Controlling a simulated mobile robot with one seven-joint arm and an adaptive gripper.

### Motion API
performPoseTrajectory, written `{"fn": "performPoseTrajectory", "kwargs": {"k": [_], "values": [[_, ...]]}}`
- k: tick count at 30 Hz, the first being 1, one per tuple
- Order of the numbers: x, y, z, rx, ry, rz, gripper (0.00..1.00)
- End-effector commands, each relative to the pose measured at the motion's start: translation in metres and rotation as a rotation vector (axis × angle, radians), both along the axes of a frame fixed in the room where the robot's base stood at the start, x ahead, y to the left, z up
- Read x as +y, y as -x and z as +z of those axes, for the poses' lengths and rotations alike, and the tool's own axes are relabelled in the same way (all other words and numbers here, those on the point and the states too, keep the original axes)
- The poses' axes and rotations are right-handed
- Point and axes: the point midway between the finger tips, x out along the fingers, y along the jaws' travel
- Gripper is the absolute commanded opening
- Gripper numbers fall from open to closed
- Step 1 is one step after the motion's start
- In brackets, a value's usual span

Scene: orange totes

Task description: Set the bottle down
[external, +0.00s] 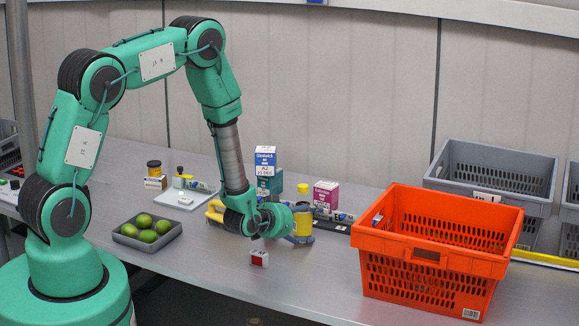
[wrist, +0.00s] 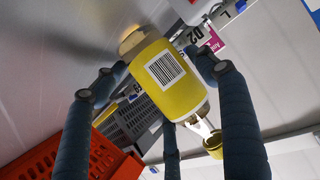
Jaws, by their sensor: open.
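My gripper is open around the bottle. Whether any finger touches it I cannot tell.
An orange tote (external: 435,250) stands to the right, with grey crates (external: 490,160) behind. A grey tray of green fruit (external: 147,238) is at left. A small red-and-white box (external: 260,258) is in front of my gripper. Cartons (external: 265,162) stand behind. The front table is mostly clear.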

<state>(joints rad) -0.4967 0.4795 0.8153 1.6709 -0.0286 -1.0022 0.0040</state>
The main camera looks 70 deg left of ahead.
Motion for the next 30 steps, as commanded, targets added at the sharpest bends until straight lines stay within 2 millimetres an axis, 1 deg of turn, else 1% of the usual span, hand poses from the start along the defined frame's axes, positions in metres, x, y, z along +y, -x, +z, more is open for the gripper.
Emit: {"fn": "performPoseTrajectory", "kwargs": {"k": [5, 8, 9, 11, 13, 14, 15, 23, 26, 30], "values": [[0.0, 0.0, 0.0, 0.0, 0.0, 0.0, 0.71], [0.0, 0.0, 0.0, 0.0, 0.0, 0.0, 0.54], [0.0, 0.0, 0.0, 0.0, 0.0, 0.0, 0.46], [0.0, 0.0, 0.0, 0.0, 0.0, 0.0, 0.34], [0.0, 0.0, 0.0, 0.0, 0.0, 0.0, 0.2], [0.0, -0.001, 0.001, -0.002, -0.001, 0.0, 0.18], [0.0, -0.001, 0.001, -0.002, -0.001, 0.0, 0.12], [0.0, -0.001, 0.002, -0.002, -0.001, 0.0, 0.11], [0.0, -0.001, 0.005, -0.002, -0.001, 0.0, 0.11], [0.001, -0.001, 0.015, -0.003, -0.001, 0.0, 0.11]]}}
